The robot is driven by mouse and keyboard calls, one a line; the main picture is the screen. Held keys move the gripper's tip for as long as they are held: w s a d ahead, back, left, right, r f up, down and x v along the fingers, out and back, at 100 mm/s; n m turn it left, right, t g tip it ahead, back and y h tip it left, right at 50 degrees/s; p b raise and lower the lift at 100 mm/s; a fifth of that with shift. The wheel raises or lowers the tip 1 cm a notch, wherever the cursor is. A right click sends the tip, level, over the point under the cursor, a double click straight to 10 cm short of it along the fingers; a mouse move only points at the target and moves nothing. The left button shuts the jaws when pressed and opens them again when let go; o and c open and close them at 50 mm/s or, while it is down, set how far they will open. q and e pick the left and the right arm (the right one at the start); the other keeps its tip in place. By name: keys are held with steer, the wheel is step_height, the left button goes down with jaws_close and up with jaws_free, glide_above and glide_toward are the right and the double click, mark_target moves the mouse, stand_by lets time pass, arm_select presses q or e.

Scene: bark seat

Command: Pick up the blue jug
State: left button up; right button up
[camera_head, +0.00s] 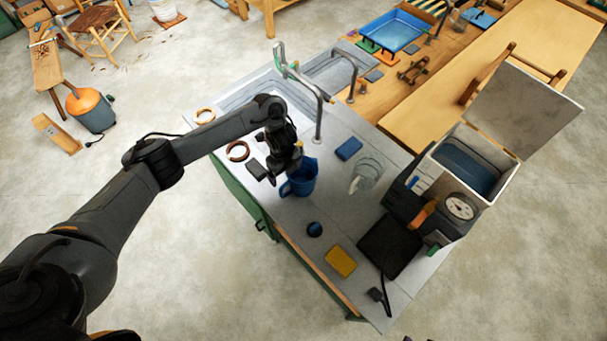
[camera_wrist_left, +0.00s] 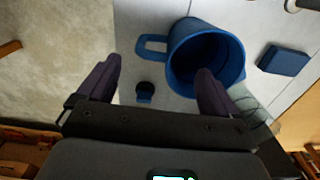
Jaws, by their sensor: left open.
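The blue jug (camera_head: 302,178) stands on the light grey counter, directly beside my left gripper in the head view. My left gripper (camera_head: 277,178) is open and empty, pointing down by the jug's handle side. In the left wrist view the jug (camera_wrist_left: 205,52) shows its open mouth, and its handle (camera_wrist_left: 150,47) sticks out to the left. The left wrist view shows the two fingers of my left gripper (camera_wrist_left: 157,85) apart, the right one overlapping the jug's near rim in the picture. I cannot tell whether it touches. My right gripper is not in view.
A clear glass vessel (camera_head: 366,174) and a blue block (camera_head: 349,149) stand right of the jug. A small dark round object (camera_head: 314,229) and a yellow sponge (camera_head: 341,260) lie nearer the front edge. Tall taps (camera_head: 319,115) rise behind. A machine with a dial (camera_head: 460,207) stands at right.

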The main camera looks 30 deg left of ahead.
mark_target(285, 184)
arm_select(q)
steer(key=f, duration=0.2)
steer(key=f+b, duration=0.1)
steer(key=shift+s+d, duration=0.2)
steer(key=shift+s, duration=0.05)
steer(key=shift+f, duration=0.3)
steer(key=shift+s+f, duration=0.1)
steer(key=shift+f, duration=0.45)
steer(key=f, duration=0.3)
steer(key=shift+s+f, duration=0.1)
steer(key=shift+s, duration=0.1)
steer(key=shift+f, duration=0.5)
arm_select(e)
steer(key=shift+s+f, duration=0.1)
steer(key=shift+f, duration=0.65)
arm_select(q)
steer(key=shift+c, duration=0.2)
steer(key=c, duration=1.2)
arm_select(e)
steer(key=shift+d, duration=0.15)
